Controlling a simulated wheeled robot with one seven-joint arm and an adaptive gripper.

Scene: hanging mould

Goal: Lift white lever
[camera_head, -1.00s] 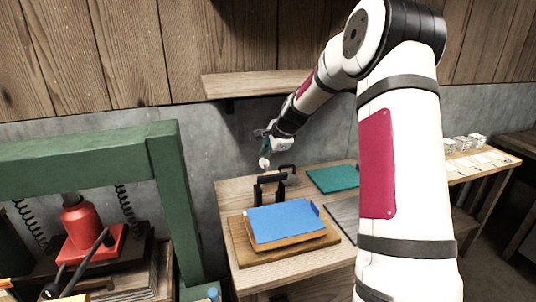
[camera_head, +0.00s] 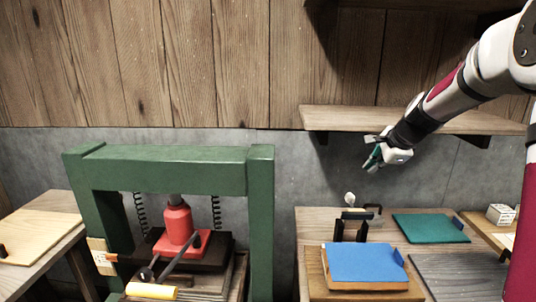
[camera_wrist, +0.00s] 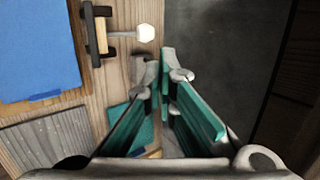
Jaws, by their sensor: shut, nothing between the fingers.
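The white lever end (camera_head: 349,198) is a small round white knob at the back of the right table, by a black bracket (camera_head: 351,226). In the wrist view my gripper (camera_wrist: 166,76), with teal finger pads, is shut and empty, pointing toward the knob with a gap between.
A blue sheet (camera_head: 362,263) lies on a wooden board in front of the bracket. A green panel (camera_head: 428,228) lies to the right. A wall shelf (camera_head: 400,119) is above my gripper. A green press frame (camera_head: 180,170) with a red jack (camera_head: 180,232) stands left.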

